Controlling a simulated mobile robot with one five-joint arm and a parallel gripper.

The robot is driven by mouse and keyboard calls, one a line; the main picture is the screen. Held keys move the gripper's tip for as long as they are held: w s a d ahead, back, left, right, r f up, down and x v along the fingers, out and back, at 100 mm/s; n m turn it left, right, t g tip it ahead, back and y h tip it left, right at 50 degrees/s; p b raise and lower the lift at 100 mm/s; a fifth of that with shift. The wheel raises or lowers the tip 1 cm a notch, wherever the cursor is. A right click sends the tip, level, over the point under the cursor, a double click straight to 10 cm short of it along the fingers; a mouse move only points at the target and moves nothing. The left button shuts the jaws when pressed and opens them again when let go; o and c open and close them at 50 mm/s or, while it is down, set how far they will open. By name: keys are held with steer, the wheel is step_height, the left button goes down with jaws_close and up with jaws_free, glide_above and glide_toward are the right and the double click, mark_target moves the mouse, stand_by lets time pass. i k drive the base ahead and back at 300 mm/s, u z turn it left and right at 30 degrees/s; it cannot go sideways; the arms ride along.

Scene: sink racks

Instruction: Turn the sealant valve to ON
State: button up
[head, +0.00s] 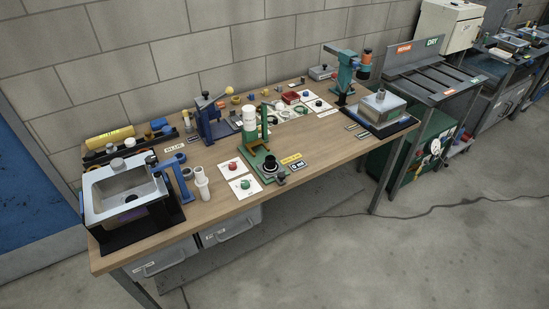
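A green stand (265,145) holds a white cylinder (249,117) upright near the middle of the bench. A black round part (270,163) sits on its green base, and a small grey fitting (281,180) is at the front edge. A yellow label (291,159) and a small black-and-white plate (297,164) lie beside it. Their print is too small to read. The sealant valve seems to belong to this stand, but I cannot tell which part is its handle or how it is set. My gripper is not in view.
A sink unit (97,190) stands at the bench's left end, with white cylinders (202,186) beside it. Cards with red and green buttons (245,187) lie left of the stand. A teal machine (345,75) and another basin (382,108) are right. The bench front right of the stand is clear.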

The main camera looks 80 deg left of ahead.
mark_target(232, 166)
steer(key=i, duration=0.6)
steer(key=u, duration=4.4)
steer(key=i, duration=2.05)
steer(key=z, duration=0.05)
